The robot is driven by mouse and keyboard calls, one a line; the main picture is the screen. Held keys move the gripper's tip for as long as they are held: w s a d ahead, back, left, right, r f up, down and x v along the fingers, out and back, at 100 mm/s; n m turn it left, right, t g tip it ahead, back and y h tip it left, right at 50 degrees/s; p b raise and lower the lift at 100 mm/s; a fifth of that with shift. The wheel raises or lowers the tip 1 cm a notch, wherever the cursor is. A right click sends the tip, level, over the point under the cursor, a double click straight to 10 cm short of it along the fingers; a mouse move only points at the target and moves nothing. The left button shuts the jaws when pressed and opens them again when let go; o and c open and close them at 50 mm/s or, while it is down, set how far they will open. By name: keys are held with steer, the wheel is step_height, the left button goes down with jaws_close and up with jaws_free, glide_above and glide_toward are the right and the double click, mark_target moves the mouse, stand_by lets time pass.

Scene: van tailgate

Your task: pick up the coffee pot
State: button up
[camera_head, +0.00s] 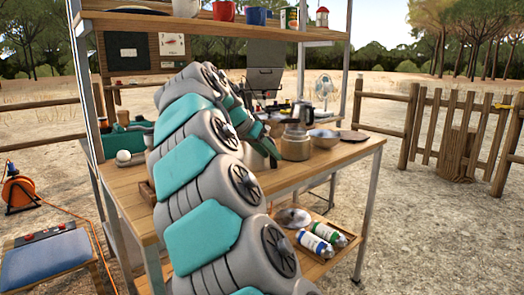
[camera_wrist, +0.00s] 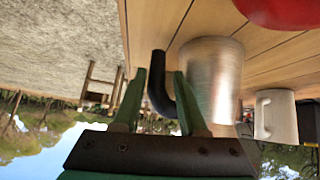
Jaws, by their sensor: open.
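In the wrist view, which looks upside down, a shiny metal coffee pot (camera_wrist: 213,75) with a black curved handle stands on a wooden surface. My gripper (camera_wrist: 159,74) is open. Its two green fingers lie to either side of the handle in the picture, with gaps left between fingers and handle. Part of the pot is hidden behind the right finger and the gripper body. In the head view, a silver pot with a dark handle (camera_head: 302,112) stands toward the back of the table; I cannot tell if it is the same one. My arm hides much of the table there.
A white mug (camera_wrist: 276,116) and a red rounded thing (camera_wrist: 280,10) are near the pot. In the head view, a jar (camera_head: 295,146) and a bowl (camera_head: 324,138) stand on the table (camera_head: 350,153). A shelf (camera_head: 210,24) runs above it.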

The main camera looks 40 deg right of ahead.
mark_target(278, 171)
steer(key=shift+x, duration=2.7)
steer(key=shift+s+r, duration=0.1)
steer(key=shift+s, duration=0.05)
jaws_close()
